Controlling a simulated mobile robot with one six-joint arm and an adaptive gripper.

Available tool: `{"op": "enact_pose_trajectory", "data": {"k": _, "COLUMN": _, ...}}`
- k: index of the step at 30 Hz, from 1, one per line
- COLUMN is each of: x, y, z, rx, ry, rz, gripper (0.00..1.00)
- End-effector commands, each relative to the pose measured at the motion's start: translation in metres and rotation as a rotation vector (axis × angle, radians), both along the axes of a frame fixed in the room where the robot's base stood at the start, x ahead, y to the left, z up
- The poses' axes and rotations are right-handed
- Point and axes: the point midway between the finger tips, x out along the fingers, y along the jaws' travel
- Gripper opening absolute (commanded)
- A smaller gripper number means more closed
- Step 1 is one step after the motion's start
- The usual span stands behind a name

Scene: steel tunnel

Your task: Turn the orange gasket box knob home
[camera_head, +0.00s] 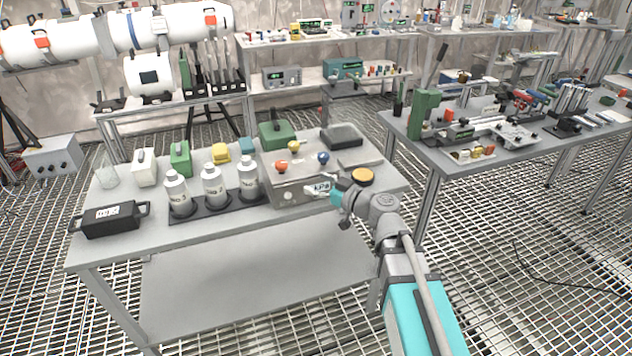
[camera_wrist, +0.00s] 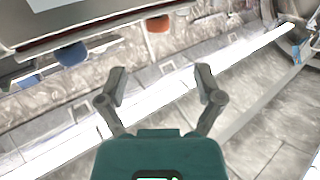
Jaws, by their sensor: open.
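The orange knob (camera_head: 281,167) stands on the pale top of a grey metal box on the near bench, left of a blue knob (camera_head: 323,158). My gripper (camera_head: 322,198) is at the front right of the box, to the right of and nearer than the orange knob. Its two fingers (camera_wrist: 162,80) are spread apart with nothing between them. The gripper is apart from the orange knob. The knob's exact angle is too small to tell.
White bottles (camera_head: 213,187) in a dark rack stand left of the box. A green case (camera_head: 277,135) and a dark case (camera_head: 342,136) sit behind the knobs. A yellow-topped round part (camera_head: 362,175) is close to my wrist. A black case (camera_head: 110,219) lies at far left.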

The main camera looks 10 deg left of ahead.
Motion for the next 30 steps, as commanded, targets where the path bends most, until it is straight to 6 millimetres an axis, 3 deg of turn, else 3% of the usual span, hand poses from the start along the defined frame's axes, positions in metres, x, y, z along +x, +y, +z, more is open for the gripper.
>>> {"op": "enact_pose_trajectory", "data": {"k": 8, "x": -0.009, "y": -0.016, "z": -0.025, "rx": -0.096, "ry": 0.113, "rz": 0.03, "gripper": 0.85}}
{"op": "enact_pose_trajectory", "data": {"k": 14, "x": -0.022, "y": -0.046, "z": -0.063, "rx": -0.246, "ry": 0.31, "rz": 0.032, "gripper": 0.85}}
{"op": "enact_pose_trajectory", "data": {"k": 23, "x": -0.046, "y": -0.122, "z": -0.128, "rx": -0.518, "ry": 0.703, "rz": -0.11, "gripper": 0.85}}
{"op": "enact_pose_trajectory", "data": {"k": 30, "x": -0.071, "y": -0.201, "z": -0.165, "rx": -0.713, "ry": 1.025, "rz": -0.372, "gripper": 0.85}}
